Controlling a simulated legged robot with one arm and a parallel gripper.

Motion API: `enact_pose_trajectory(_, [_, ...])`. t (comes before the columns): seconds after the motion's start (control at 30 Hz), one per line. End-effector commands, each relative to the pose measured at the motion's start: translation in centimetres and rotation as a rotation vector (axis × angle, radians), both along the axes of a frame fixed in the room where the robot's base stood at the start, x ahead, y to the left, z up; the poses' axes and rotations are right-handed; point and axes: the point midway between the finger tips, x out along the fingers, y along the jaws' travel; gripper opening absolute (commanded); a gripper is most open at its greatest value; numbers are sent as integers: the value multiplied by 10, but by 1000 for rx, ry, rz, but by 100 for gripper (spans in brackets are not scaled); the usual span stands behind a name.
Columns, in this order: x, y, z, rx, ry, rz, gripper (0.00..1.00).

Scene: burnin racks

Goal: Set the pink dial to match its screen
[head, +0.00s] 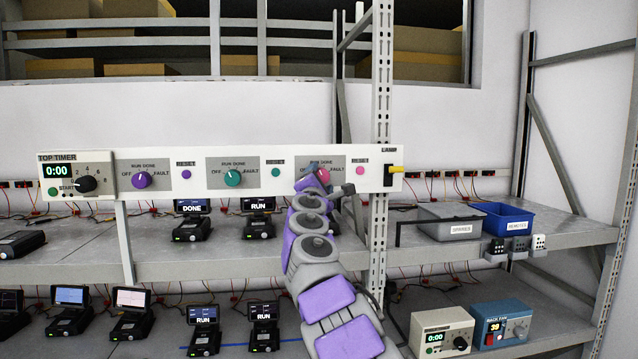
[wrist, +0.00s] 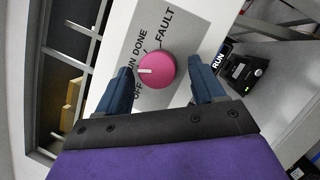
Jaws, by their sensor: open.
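The pink dial (head: 323,175) is at the right of the white panel, partly hidden by my gripper (head: 314,180). In the wrist view, the pink dial (wrist: 160,70) sits between the blue fingers of my open gripper (wrist: 160,68), with a visible gap on each side. Its white pointer is turned toward the RUN label. OFF, DONE and FAULT are also printed around it. In the wrist view, a black device (wrist: 243,72) below the panel has a screen (wrist: 218,61) reading RUN. I cannot tell for sure which dial it belongs to. My arm hides the shelf under the pink dial in the head view.
A purple dial (head: 141,180) and a green dial (head: 232,178) are on the same panel, with a top timer (head: 75,180) at its left. A yellow-tipped lever (head: 396,169) is at the right end, near a metal post (head: 382,90). Bins (head: 505,221) stand right.

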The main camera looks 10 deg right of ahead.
Motion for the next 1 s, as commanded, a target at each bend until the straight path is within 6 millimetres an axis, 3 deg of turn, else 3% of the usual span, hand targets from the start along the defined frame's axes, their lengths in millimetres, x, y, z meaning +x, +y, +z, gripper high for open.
enact_pose_trajectory(0.27, [-6, 2, -1, -1, -2, 1, 68])
enact_pose_trajectory(1.0, [-69, 22, -18, -4, -1, -2, 68])
